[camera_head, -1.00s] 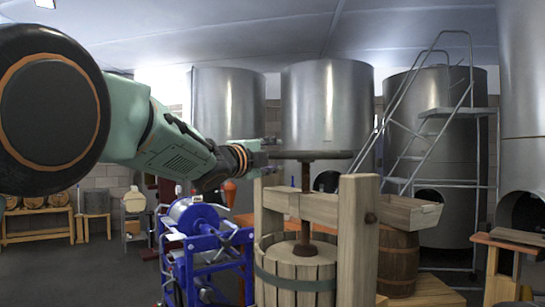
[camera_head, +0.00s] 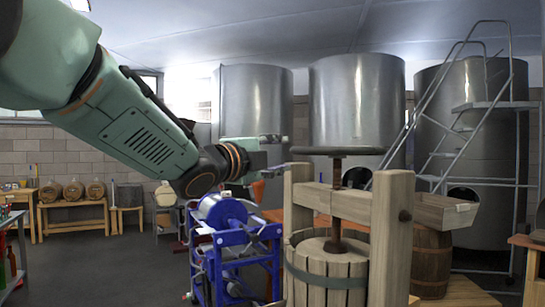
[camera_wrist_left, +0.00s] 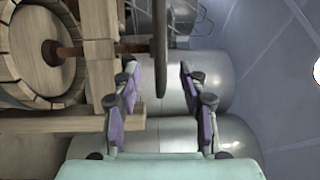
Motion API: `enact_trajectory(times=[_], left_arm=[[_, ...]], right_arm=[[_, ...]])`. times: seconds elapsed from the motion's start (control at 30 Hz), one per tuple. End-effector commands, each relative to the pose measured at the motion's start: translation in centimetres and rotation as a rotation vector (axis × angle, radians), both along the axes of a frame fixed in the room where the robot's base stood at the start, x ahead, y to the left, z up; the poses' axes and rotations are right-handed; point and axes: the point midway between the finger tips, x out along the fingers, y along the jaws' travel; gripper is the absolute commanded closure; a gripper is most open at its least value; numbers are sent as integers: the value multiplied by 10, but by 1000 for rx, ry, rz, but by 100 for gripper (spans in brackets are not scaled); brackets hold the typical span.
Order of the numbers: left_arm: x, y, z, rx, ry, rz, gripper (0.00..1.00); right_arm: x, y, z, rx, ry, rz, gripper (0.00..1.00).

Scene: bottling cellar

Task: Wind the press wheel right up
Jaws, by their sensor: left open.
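The press wheel (camera_head: 337,151) is a dark flat disc on top of a rusty upright screw (camera_head: 336,174) that passes through the wooden crossbeam (camera_head: 345,205) of the basket press. It stands a little above the beam. My left gripper (camera_head: 286,152) is open at the wheel's left rim, with one finger above rim height and one below. In the left wrist view the wheel (camera_wrist_left: 160,45) shows edge-on, its rim reaching between the open fingers (camera_wrist_left: 159,88) with a gap on both sides. Nothing is gripped. My right gripper is not in view.
The slatted press basket (camera_head: 325,275) stands under the beam between stout posts (camera_head: 390,240). A blue-framed machine (camera_head: 235,245) stands close at left, under my arm. A wooden tray (camera_head: 445,210) and a barrel (camera_head: 430,262) are at right. Steel tanks (camera_head: 355,105) stand behind.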

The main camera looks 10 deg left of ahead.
Motion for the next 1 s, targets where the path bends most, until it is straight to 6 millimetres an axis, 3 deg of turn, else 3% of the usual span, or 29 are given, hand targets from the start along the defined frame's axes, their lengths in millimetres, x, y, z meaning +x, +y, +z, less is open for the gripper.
enact_trajectory(times=[0.23, 0.73, 0.87, 0.97, 1.0], left_arm=[[-17, 7, -1, 0, -1, -1, 57], [-17, 7, -1, -9, 4, -2, 57], [-17, 10, -1, -123, 51, 0, 57], [-20, 19, -28, -354, 177, 37, 57], [-21, 24, -53, -457, 249, 63, 57]], right_arm=[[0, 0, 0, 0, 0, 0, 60], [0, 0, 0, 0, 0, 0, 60], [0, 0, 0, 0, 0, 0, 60], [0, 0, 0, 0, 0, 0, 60], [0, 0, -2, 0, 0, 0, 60]])
